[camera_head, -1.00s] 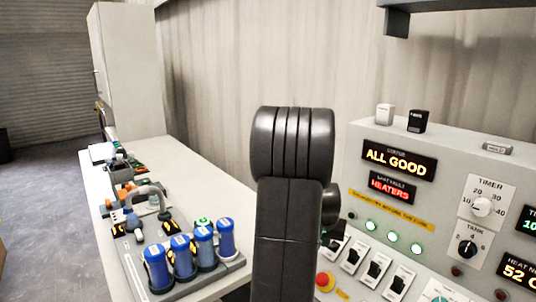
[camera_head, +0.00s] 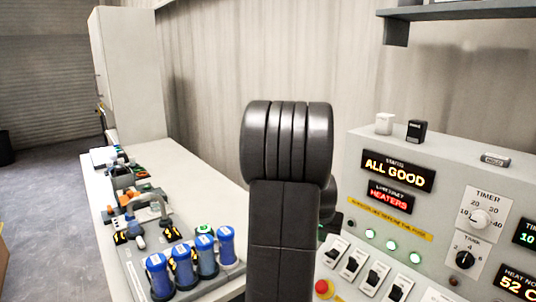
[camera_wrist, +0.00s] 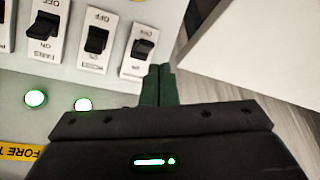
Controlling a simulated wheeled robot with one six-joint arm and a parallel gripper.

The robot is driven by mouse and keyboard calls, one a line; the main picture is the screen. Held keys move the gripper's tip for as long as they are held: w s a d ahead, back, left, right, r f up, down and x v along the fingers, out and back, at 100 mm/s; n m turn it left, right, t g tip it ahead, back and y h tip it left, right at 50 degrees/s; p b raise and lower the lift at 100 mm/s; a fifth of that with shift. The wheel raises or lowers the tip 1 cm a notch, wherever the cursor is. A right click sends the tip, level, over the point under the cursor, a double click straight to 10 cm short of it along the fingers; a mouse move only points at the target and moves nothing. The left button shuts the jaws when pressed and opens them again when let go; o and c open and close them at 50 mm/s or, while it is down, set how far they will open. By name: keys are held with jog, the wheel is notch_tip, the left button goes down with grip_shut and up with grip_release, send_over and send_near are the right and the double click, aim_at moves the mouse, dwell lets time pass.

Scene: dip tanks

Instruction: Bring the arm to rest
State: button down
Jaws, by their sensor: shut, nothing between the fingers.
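My arm (camera_head: 285,215) rises upright in the middle of the head view, and my gripper is hidden behind it there. In the wrist view my gripper (camera_wrist: 159,85) shows dark green fingers pressed together with nothing between them. The fingers point toward the edge of the control panel (camera_wrist: 110,85), near its row of black rocker switches (camera_wrist: 97,40). I cannot tell how far the fingertips are from the panel. In the head view the same panel (camera_head: 450,160) stands to the right of my arm, with displays reading "ALL GOOD" (camera_head: 397,171) and "HEATERS" (camera_head: 390,198).
A red button (camera_head: 323,288) sits low on the panel, right beside my arm. A white bench (camera_head: 180,160) on the left carries a tray with several blue cylinders (camera_head: 160,275). A shelf (camera_head: 460,10) hangs at upper right. Open floor (camera_head: 45,200) lies at far left.

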aim_at(328, 252)
jog(key=shift+s+a+r, duration=0.15)
jog(key=shift+a+r, duration=0.05)
jog(key=shift+r, duration=0.4)
jog(key=b+x, duration=0.1)
jog(key=x, duration=0.1)
jog(key=b+x, duration=0.1)
jog(key=x, duration=0.2)
jog(key=s+d+b+x, duration=0.1)
jog(key=x, duration=0.1)
jog(key=shift+w+d+f+b, duration=0.15)
jog(key=shift+f+b, duration=0.15)
jog(key=shift+f, duration=0.15)
jog(key=shift+w+d+f, duration=0.3)
jog(key=shift+d, duration=0.05)
